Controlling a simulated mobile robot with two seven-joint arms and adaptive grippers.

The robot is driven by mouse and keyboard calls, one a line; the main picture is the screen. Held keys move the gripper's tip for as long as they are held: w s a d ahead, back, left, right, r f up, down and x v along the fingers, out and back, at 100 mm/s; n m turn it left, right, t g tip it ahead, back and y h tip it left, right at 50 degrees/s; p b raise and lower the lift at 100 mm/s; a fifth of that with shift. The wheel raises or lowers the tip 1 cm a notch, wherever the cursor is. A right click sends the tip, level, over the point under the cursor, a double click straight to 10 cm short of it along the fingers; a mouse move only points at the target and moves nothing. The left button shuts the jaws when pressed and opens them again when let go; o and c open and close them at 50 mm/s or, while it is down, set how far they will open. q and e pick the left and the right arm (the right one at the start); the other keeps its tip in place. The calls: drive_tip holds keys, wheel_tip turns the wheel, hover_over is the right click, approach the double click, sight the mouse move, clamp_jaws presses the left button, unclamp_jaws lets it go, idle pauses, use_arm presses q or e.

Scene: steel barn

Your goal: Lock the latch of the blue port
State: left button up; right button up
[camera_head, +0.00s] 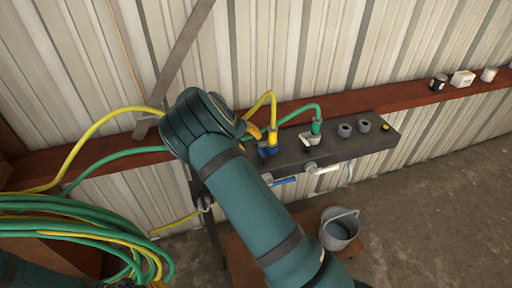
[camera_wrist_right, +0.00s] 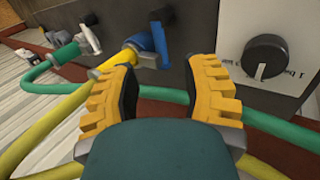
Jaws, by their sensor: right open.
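The blue port (camera_head: 268,149) is on the dark panel box, with a yellow hose plugged into it. In the right wrist view the blue port (camera_wrist_right: 146,42) is just beyond my fingertips, with an upright blue latch lever (camera_wrist_right: 161,40) beside the yellow hose end. My right gripper (camera_wrist_right: 164,74) is open, its two yellow fingers apart and empty, below the port and lever. In the head view my right gripper (camera_head: 254,131) is partly hidden behind my arm, just left of the blue port. I cannot make out my left gripper.
A green hose (camera_head: 317,116) enters the neighbouring port with a white lever (camera_wrist_right: 90,38). A bucket (camera_head: 339,229) stands below; coiled hoses (camera_head: 70,222) hang left.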

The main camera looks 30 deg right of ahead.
drive_tip(key=v, duration=0.5)
drive_tip(key=shift+a+r, duration=0.1)
drive_tip(key=shift+r, duration=0.1)
idle(0.3)
